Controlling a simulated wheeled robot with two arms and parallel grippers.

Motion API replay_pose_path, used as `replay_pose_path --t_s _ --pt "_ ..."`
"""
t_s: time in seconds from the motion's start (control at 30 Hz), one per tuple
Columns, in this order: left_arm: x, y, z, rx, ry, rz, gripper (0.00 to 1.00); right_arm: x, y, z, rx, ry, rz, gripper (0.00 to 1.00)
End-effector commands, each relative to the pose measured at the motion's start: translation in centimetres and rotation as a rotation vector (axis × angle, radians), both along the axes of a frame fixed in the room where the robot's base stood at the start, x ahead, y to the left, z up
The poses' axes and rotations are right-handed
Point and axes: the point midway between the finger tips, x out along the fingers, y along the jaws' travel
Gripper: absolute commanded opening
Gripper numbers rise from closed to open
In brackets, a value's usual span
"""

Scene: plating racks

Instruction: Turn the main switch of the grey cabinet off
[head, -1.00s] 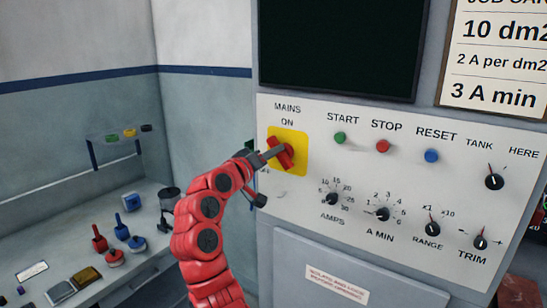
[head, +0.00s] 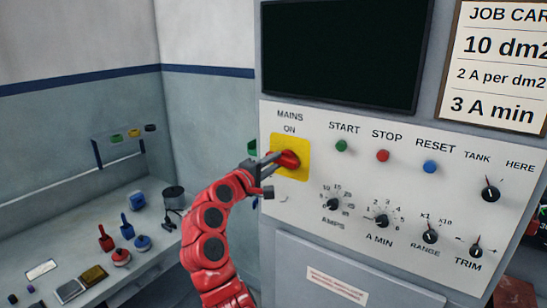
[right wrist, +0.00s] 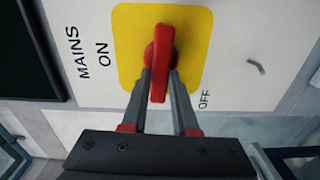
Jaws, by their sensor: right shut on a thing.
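The main switch, a red handle (head: 289,159) on a yellow plate (head: 304,172), is at the left of the grey cabinet's white panel, under the words MAINS and ON. My right gripper (head: 276,162) reaches it from the left in the head view. In the right wrist view, the fingers of my right gripper (right wrist: 159,82) are shut on the red handle (right wrist: 161,60), one on each side. The handle lies about square to the ON direction, its near end toward the side marked OFF. My left gripper is not in view.
The grey cabinet (head: 320,250) has a START button, a STOP button, a RESET button and several knobs right of the switch. A dark screen (head: 340,50) is above. At the left, a bench (head: 90,255) holds several small red and blue tools.

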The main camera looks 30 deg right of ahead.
Motion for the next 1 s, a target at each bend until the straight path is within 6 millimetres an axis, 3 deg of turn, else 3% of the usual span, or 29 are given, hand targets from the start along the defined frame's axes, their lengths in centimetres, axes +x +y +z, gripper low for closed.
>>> replay_pose_path --t_s 0.7,0.73,0.87,1.0 --pt "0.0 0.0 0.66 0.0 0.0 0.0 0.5 0.06 0.02 -0.42 -0.025 0.071 0.0 0.0" --pt "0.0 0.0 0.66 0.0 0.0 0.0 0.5 0.06 0.02 -0.42 -0.025 0.07 0.0 0.33" --pt "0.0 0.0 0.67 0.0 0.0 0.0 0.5 0.06 0.01 -0.35 -0.025 0.069 0.001 0.56" --pt "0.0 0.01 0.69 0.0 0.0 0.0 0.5 0.04 -0.01 -0.26 -0.026 0.067 0.0 0.57"
